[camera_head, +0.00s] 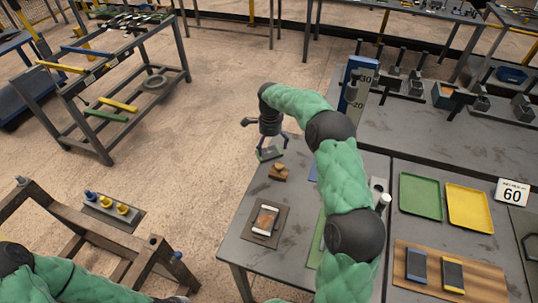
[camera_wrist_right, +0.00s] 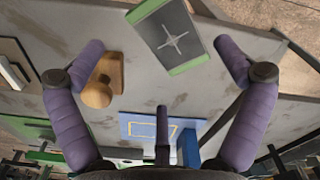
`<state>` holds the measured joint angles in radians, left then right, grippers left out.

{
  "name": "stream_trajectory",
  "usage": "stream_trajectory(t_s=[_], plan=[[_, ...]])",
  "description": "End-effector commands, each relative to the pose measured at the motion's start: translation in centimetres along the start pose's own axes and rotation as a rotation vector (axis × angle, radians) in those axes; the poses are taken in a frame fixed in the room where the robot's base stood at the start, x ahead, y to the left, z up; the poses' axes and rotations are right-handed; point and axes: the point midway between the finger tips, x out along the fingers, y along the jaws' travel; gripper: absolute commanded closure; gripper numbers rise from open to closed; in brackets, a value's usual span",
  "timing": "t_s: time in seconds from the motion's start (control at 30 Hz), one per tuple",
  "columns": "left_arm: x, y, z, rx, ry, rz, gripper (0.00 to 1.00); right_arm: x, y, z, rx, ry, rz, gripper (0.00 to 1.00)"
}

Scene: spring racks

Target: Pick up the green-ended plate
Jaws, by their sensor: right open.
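The green-ended plate (camera_head: 270,154) lies near the far left edge of the grey table. In the right wrist view the plate (camera_wrist_right: 172,36) is grey with a pale star-shaped cross and a green strip at each end; its top is cut off. My right gripper (camera_head: 271,146) is above the plate, with its purple fingers spread wide. In the wrist view the plate shows between the open fingertips (camera_wrist_right: 159,48), and neither finger visibly touches it. My left arm enters at the lower left; its gripper is out of frame.
A wooden block with a round knob (camera_head: 279,172) stands close to the plate, near one finger in the wrist view (camera_wrist_right: 103,80). A blue plate with a yellow outline (camera_wrist_right: 150,128) lies nearby. Green (camera_head: 420,195) and yellow trays (camera_head: 469,208) are right.

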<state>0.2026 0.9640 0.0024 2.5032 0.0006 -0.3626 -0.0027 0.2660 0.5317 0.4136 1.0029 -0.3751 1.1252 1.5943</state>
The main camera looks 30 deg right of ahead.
Motion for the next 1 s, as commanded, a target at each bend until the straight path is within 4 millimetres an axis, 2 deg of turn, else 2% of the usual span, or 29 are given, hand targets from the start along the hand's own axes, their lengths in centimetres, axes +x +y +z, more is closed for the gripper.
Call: stream_trajectory(t_s=[0.3, 0.6, 0.87, 0.9, 1.0], plan=[[1.4, -0.5, 0.0, 0.000, 0.000, 0.000, 1.00, 4.3, -0.3, -0.2, 0.000, 0.000, 0.003, 0.00], [1.5, -0.5, -0.1, 0.000, 0.000, 0.000, 1.00, 4.8, -0.3, -0.2, 0.000, 0.000, 0.001, 0.00], [1.5, -0.5, -0.1, 0.000, 0.000, 0.000, 1.00, 4.8, -0.3, -0.2, 0.000, 0.000, 0.001, 0.73], [1.5, -0.5, -0.1, 0.000, 0.000, 0.000, 1.00, 4.6, -0.5, -0.2, 0.001, 0.001, -0.003, 0.76], [1.5, -0.5, -0.1, 0.000, 0.000, 0.000, 1.00, 4.6, -0.5, -0.2, 0.001, 0.001, -0.003, 0.77]])
